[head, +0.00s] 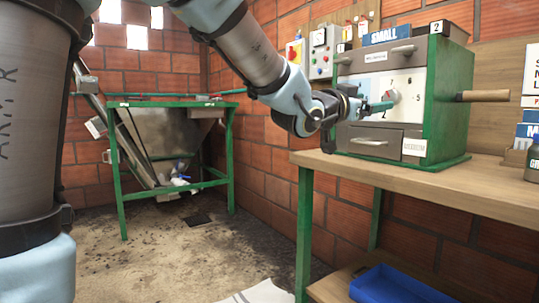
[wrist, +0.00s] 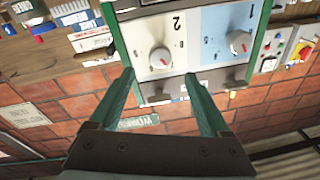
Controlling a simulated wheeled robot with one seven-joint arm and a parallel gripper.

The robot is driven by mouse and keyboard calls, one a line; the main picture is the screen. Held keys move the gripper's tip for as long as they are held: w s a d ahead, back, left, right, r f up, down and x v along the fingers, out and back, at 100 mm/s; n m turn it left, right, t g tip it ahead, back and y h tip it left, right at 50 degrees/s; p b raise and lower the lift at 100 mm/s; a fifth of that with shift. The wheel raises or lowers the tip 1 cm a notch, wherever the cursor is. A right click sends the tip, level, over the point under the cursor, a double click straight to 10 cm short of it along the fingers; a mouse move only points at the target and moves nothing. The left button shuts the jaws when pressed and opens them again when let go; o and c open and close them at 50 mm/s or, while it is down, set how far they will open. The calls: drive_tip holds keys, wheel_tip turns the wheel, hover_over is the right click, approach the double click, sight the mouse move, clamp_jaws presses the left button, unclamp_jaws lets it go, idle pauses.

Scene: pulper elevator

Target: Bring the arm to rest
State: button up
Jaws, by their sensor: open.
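My gripper (head: 372,107) is in front of the face of a green and grey machine on the wooden bench, close to a red-and-white dial (head: 391,96). In the wrist view my gripper (wrist: 158,78) has its two green fingers spread wide with nothing between them. That view is upside down and shows the machine's front panel (wrist: 185,24) beyond the fingertips, with two red-and-white dials, one of them (wrist: 160,57) between the fingers. My arm reaches across the top of the head view, bent and raised. Whether a fingertip touches the machine cannot be told.
The wooden bench (head: 455,190) stands at the right against a brick wall, with a wooden handle (head: 483,96) sticking out from the machine. A control box with buttons (head: 322,51) is on the wall. A green-framed metal hopper (head: 165,130) stands behind left. The floor (head: 180,260) between is open.

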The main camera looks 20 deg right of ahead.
drive_tip(key=w+a+f+n+t+y, duration=0.2)
drive_tip(key=w+a+f+n+y, duration=0.35)
drive_tip(key=a+f, duration=0.55)
drive_tip(key=w+a+f+n+t+y, duration=0.1)
drive_tip(key=w+a+f+n+y, duration=0.2)
drive_tip(key=w+a+f+y, duration=0.55)
drive_tip(key=s+a+f+n+g+y, duration=0.1)
drive_tip(key=a+f+n, duration=0.1)
drive_tip(key=a+f, duration=0.5)
drive_tip(key=s+a+f+n+g+y, duration=0.1)
drive_tip(key=a+f+n, duration=0.15)
drive_tip(key=a, duration=0.85)
drive_tip(key=s+a+f+n+g+y, duration=0.25)
drive_tip(key=s+a+f+g, duration=0.35)
drive_tip(key=s+a, duration=0.45)
wheel_tip(320, 180, up, 26)
drive_tip(key=a+p, duration=0.1)
drive_tip(key=p, duration=2.6)
drive_tip(key=shift+s+n+t, duration=0.3)
drive_tip(key=shift+s+n, duration=0.05)
